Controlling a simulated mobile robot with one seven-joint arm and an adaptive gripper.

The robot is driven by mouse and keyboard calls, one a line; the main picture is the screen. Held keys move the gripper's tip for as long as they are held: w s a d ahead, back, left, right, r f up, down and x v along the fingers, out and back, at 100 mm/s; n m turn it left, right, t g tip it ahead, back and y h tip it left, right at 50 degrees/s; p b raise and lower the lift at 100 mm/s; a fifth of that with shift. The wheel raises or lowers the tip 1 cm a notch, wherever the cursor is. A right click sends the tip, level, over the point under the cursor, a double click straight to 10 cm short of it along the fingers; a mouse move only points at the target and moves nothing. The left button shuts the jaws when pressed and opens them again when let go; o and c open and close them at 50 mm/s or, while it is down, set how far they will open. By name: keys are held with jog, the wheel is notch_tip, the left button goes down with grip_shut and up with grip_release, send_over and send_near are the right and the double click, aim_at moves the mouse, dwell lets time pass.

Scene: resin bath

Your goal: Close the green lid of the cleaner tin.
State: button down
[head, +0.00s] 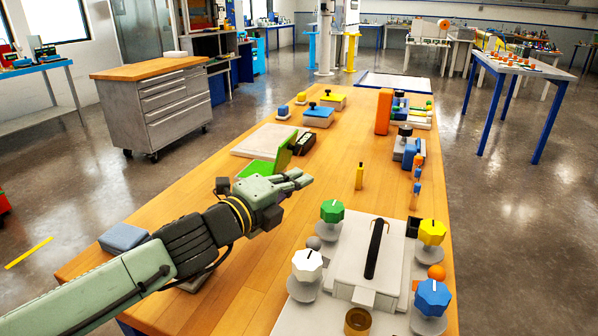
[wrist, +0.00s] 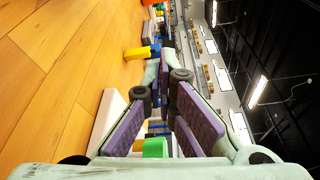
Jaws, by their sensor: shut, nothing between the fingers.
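The cleaner tin appears to be the low green box (head: 253,169) left of the table's middle. Its green lid (head: 284,151) stands up, tilted, at the box's right side. My gripper (head: 304,179) is shut and empty, pointing right. It shows in front of the tin in the head view and hides part of it; the gap between them is hard to judge. In the wrist view the fingers (wrist: 166,62) come together at their tips with nothing between them. I cannot make out the lid in the wrist view.
A white panel (head: 351,254) with green (head: 332,211), white (head: 307,265), yellow (head: 432,232) and blue (head: 432,297) knobs lies at the near right. A dark box (head: 304,143) is beside the lid.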

jog(key=x, duration=0.4)
jog(key=p+x, duration=0.1)
jog(key=x, duration=0.4)
jog(key=shift+d+r, duration=0.1)
jog(key=shift+r, duration=0.1)
jog(key=shift+w+a+r+p, duration=0.15)
jog(key=shift+a+p, duration=0.15)
jog(key=shift+a, duration=0.35)
jog(key=shift+w+a+r+p, duration=0.15)
jog(key=shift+a+p, duration=0.1)
jog(key=shift+a, duration=0.4)
jog(key=shift+w+a+r+p, duration=0.15)
jog(key=shift+a+p, duration=0.15)
jog(key=shift+a, duration=0.35)
